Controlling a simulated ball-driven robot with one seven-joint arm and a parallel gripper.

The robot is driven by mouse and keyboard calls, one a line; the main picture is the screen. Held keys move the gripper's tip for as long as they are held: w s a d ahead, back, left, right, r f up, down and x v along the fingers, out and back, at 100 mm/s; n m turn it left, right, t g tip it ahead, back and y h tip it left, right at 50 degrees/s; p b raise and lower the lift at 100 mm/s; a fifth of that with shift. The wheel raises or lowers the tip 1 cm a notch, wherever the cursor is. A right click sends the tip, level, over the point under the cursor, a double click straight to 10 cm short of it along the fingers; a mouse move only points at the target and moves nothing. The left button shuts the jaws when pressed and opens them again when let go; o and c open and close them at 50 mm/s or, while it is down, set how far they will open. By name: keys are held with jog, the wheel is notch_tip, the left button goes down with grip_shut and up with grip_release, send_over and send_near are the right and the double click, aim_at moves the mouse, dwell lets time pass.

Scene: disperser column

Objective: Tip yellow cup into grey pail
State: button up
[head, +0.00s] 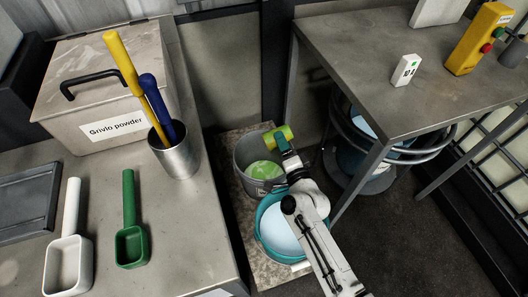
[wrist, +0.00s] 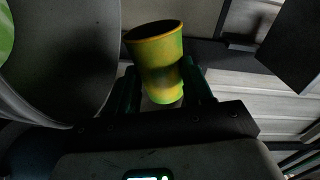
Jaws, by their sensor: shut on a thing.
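The yellow cup (wrist: 155,72) is held between the dark green fingers of my gripper (wrist: 163,80) in the wrist view, with green patches on its side and a dark mouth. Its inside is too dark to tell what it holds. In the head view the cup (head: 284,131) looks tipped on its side, above the far right rim of the grey pail. My gripper (head: 285,144) is shut on it there. The pail (wrist: 62,60) also shows large at the left of the wrist view.
A teal bucket (head: 262,233) with pale blue contents stands just in front of the pail, under my arm. A steel table (head: 385,50) is at the right, with a ringed drum (head: 352,150) below it. A counter with scoops (head: 130,240) is at the left.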

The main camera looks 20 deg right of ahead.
jog(key=shift+a+r+n+p, duration=0.35)
jog(key=shift+a+n+p, duration=0.15)
jog(key=shift+n+p, duration=0.65)
dwell(0.4)
dwell(0.9)
